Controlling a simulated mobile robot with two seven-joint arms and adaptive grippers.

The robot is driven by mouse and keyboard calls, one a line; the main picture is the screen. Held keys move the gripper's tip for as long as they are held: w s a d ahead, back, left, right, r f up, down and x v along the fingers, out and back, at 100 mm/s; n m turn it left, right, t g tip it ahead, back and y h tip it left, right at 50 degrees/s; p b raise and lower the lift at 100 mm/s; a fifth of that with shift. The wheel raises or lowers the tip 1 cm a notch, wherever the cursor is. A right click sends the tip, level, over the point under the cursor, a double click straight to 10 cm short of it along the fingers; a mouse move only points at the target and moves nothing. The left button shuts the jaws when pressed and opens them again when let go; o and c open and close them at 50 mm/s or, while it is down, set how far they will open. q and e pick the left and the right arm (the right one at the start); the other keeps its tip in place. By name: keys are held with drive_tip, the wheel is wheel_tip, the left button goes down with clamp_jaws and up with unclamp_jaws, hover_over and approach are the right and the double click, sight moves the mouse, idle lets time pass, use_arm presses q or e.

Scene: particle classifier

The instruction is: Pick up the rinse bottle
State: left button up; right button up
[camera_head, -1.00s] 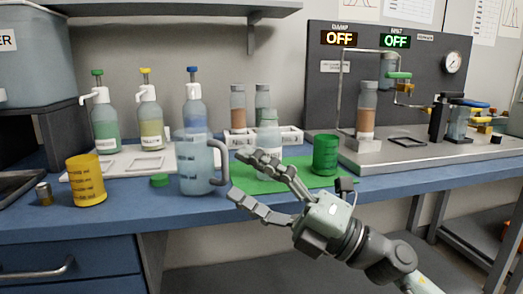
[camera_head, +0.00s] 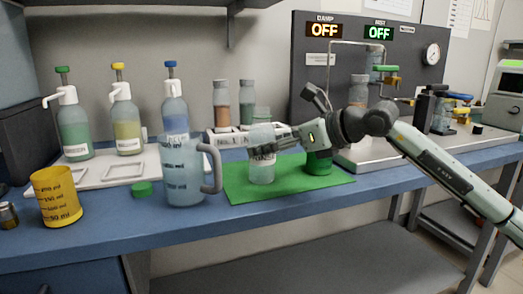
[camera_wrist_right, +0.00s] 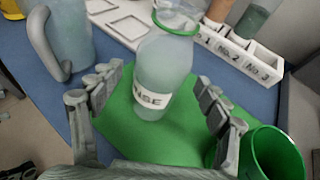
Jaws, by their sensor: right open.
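The rinse bottle (camera_head: 262,172) is a pale translucent bottle with a label and a green ring at its neck. It stands upright on the green mat (camera_head: 235,188). My right gripper (camera_head: 264,141) reaches in from the right at the bottle's upper part and hides some of it in the head view. In the right wrist view the bottle (camera_wrist_right: 163,65), its label ending in "NSE", stands between the spread fingers of my right gripper (camera_wrist_right: 157,100). The fingers are open, with gaps seen on both sides. My left gripper is not in view.
A clear jug (camera_head: 183,178) stands close left of the bottle. A green beaker (camera_head: 319,163) stands right on the mat, partly behind my gripper; it is close to the right finger in the wrist view (camera_wrist_right: 272,155). A rack with vials (camera_wrist_right: 235,50) is behind. A yellow beaker (camera_head: 56,197) stands far left.

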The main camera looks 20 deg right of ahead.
drive_tip(key=shift+x, duration=1.35)
drive_tip(key=c, duration=1.6)
